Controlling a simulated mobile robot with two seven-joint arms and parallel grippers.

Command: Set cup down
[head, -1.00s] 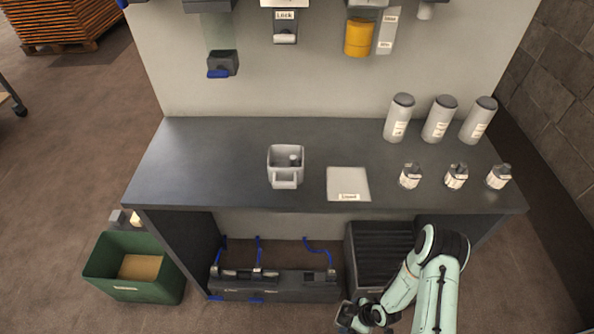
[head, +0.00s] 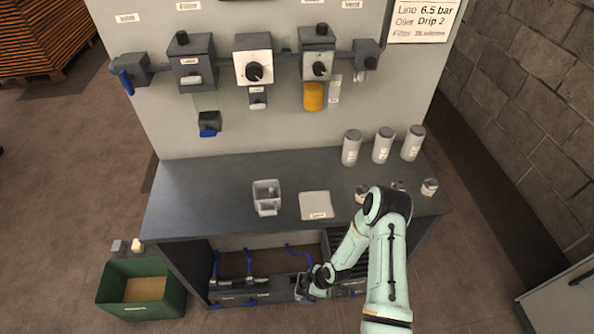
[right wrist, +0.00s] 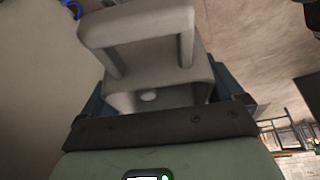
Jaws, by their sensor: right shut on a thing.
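My right gripper (head: 308,287) is low in front of the bench, below its front edge, in the head view. In the right wrist view it is shut on a pale grey cup (right wrist: 150,55) with a square loop handle; its dark blue fingers show at both sides. In the head view the held cup is small and mostly hidden by the gripper. A similar pale square vessel with a handle (head: 266,203) stands upright on the bench (head: 210,185), left of a pale square pad with a label (head: 315,204). My left gripper is out of view.
Three grey canisters (head: 382,146) stand at the bench's back right, with several small labelled containers (head: 429,187) in front, partly behind my arm. Valve units (head: 254,67) hang on the wall panel. A green bin (head: 141,293) is on the floor at left. The bench's left part is clear.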

